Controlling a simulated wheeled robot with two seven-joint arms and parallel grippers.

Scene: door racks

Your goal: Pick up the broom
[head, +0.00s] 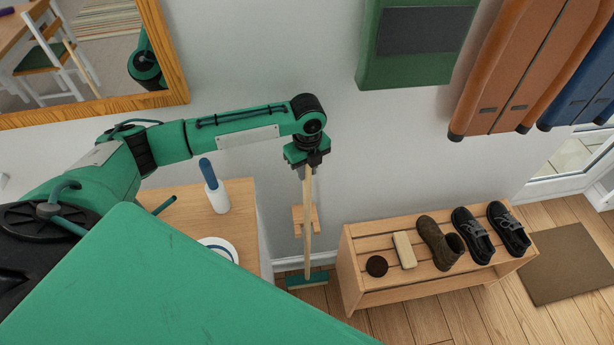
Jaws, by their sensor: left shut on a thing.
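The broom (308,230) hangs down below my left gripper, a pale wooden stick with a green head (307,280) near the floor. My left gripper (307,165) is shut on the upper end of the broom's stick, in front of the white wall. The stick stands nearly upright and passes in front of a small wooden wall piece (298,219). I cannot tell if the head touches the floor. My right gripper is not in view.
A wooden shoe rack (385,289) with shoes, a brush and a round tin stands right of the broom. A wooden cabinet (190,232) with a white-and-blue bottle (217,197) and plate is left. Coats hang upper right beside a green box (414,50).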

